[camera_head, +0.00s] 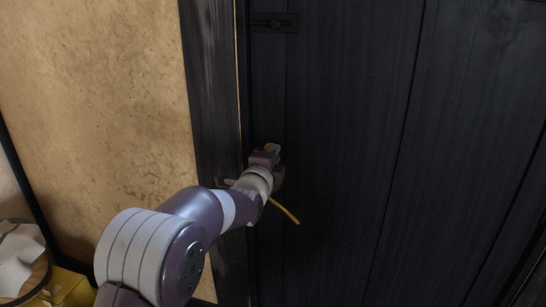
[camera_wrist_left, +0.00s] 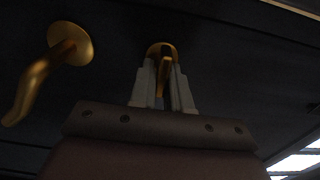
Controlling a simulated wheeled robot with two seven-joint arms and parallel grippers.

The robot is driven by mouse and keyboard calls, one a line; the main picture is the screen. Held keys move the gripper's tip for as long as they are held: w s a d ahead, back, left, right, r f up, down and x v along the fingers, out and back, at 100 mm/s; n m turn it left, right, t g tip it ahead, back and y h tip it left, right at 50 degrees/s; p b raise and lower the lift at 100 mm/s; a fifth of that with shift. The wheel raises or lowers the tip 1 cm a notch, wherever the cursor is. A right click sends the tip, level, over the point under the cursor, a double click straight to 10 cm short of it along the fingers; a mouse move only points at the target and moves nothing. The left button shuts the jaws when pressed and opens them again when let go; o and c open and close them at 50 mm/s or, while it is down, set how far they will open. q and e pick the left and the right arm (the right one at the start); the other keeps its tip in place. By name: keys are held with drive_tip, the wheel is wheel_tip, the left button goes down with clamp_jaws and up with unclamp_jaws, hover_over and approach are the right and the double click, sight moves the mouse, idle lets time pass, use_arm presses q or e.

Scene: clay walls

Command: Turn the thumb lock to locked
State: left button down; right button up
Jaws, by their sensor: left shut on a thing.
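The thumb lock (camera_wrist_left: 162,50) is a small brass turn piece on a round brass plate, on the dark door (camera_head: 340,130). In the left wrist view its thumb piece lies between the two pale fingers of my left gripper (camera_wrist_left: 164,80), which is shut on it. The thumb piece looks roughly upright in that view. In the head view my left gripper (camera_head: 272,150) is at the door's left edge, and the wrist hides most of the lock. My right gripper is not in view.
A curved brass door handle (camera_wrist_left: 60,60) sits beside the lock in the left wrist view; it shows below my wrist in the head view (camera_head: 285,211). A dark bolt (camera_head: 273,22) is higher on the door. A clay wall (camera_head: 100,90) and dark frame (camera_head: 213,90) are left.

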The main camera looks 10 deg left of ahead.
use_arm(q)
drive_tip(key=shift+a+r, duration=0.1)
drive_tip(key=shift+r, duration=0.15)
drive_tip(key=c, duration=1.3)
unclamp_jaws()
drive_tip(key=shift+o, duration=0.5)
drive_tip(key=shift+a+f, duration=0.1)
drive_tip(key=shift+s, duration=0.35)
drive_tip(key=s, duration=1.2)
drive_tip(key=shift+a, duration=0.15)
